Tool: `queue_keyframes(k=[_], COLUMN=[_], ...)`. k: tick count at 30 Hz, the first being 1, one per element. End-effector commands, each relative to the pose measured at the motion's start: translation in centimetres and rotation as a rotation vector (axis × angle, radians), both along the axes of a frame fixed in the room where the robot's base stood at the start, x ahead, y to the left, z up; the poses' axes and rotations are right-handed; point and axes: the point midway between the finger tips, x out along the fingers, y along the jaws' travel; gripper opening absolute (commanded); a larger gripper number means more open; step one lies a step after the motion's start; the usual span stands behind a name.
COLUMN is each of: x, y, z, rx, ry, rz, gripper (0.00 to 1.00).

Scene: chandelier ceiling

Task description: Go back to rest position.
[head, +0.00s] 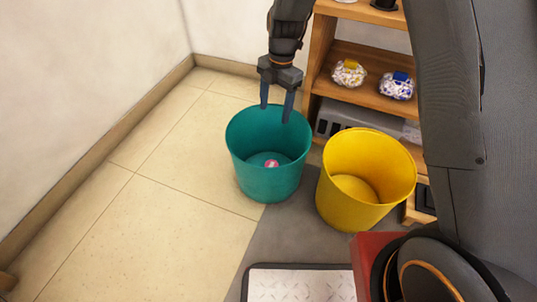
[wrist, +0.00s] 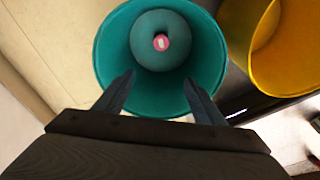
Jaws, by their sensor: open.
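My gripper (head: 277,107) hangs pointing down over the teal bin, its two fingers apart with nothing between them. In the wrist view my gripper (wrist: 160,92) also shows open fingers, in front of the bin's near rim. The teal bin (head: 264,185) stands upright on the floor and shows from above in the wrist view (wrist: 110,45). A small pink and white object (head: 272,164) lies on the bin's bottom; it also shows in the wrist view (wrist: 161,42).
A yellow bin (head: 345,205) stands right of the teal one and looks empty. Behind them is a wooden shelf (head: 350,95) with two patterned round items (head: 349,73) (head: 397,86). A white-topped mat (head: 300,284) lies in front. Tiled floor at left is clear up to the wall.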

Motion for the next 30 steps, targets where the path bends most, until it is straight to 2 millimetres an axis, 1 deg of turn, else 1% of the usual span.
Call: queue_keyframes(k=[1, 4, 17, 20, 23, 25, 29, 30], x=[0.1, 0.1, 0.2, -0.1, -1.4, -2.9, -6.9, -8.3], y=[-0.1, -0.1, -0.1, 0.1, 0.9, 1.7, 3.2, 3.6], z=[1.0, 1.8, 1.9, 2.4, 4.3, 6.5, 10.8, 12.0], rx=[0.001, 0.000, 0.000, -0.002, -0.006, -0.011, -0.019, -0.021], ry=[-0.002, -0.001, 0.000, -0.001, -0.001, -0.001, 0.005, 0.009], rz=[0.000, 0.001, 0.000, -0.019, -0.096, -0.192, -0.418, -0.492], gripper=[0.63, 0.63, 0.63, 0.63, 0.63, 0.63, 0.63, 0.63])
